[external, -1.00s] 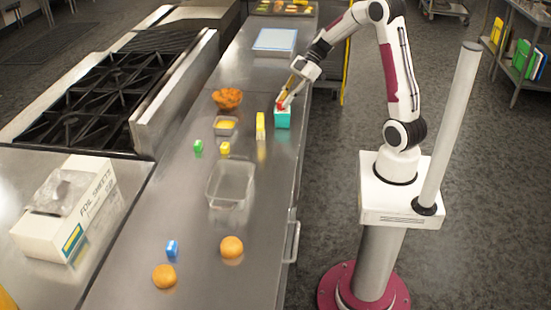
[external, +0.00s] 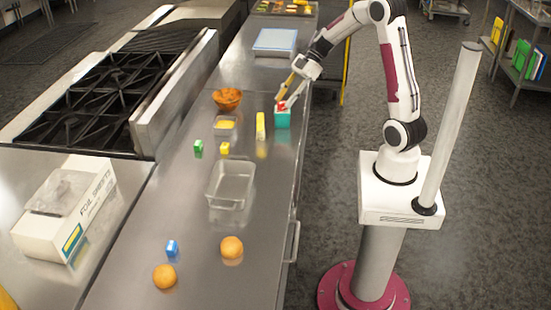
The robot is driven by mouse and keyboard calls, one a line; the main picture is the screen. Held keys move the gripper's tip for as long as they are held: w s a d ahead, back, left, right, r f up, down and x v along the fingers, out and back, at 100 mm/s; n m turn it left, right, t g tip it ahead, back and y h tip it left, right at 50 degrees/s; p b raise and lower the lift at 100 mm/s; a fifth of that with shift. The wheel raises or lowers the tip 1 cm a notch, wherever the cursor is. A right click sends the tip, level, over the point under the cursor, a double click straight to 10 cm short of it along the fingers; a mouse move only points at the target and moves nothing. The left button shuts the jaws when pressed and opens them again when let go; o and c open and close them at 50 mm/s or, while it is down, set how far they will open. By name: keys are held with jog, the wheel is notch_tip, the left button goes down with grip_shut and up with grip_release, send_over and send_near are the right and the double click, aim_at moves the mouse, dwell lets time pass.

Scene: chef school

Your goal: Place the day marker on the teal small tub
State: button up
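The teal small tub (external: 283,119) stands near the right edge of the steel counter, with a pale top. A small red block (external: 282,107), which looks like the day marker, is at the tub's top, between or just below my fingertips. My gripper (external: 284,102) points down at the tub from the upper right. Its fingers partly hide the block. At this size I cannot tell whether they grip the block or stand apart from it, or whether the block rests fully on the tub.
A yellow upright block (external: 260,125) stands just left of the tub. Small green (external: 198,147), yellow (external: 224,148) and blue (external: 172,248) blocks lie farther off.

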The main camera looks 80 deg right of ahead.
jog(key=v, duration=1.1)
jog(key=shift+s+r, duration=0.1)
jog(key=shift+r, duration=0.05)
dwell(0.3)
jog(key=w+a+r+t+h, duration=0.25)
jog(key=w+r+t, duration=0.25)
jog(key=w+r, duration=0.5)
notch_tip(320, 180, up, 9)
jog(key=w+a+m+t+h, duration=0.2)
jog(key=w+m+t+h, duration=0.15)
jog(key=h, duration=0.35)
jog(key=s+a+f+m+g+y, duration=0.1)
jog(key=s+a+f+g, duration=0.2)
jog(key=s+a+f, duration=0.3)
jog(key=s+a+f+m+g+y, duration=0.1)
jog(key=s+a+f+m+g, duration=0.1)
jog(key=s+a+f, duration=0.5)
jog(key=s+a+f+m+g+y, duration=0.1)
jog(key=s+a+f+g, duration=0.3)
jog(key=s, duration=1)
jog(key=a+f+m, duration=0.1)
jog(key=a+f, duration=0.1)
jog(key=a, duration=0.1)
jog(key=shift+s+f, duration=0.2)
jog(key=shift+f, duration=0.05)
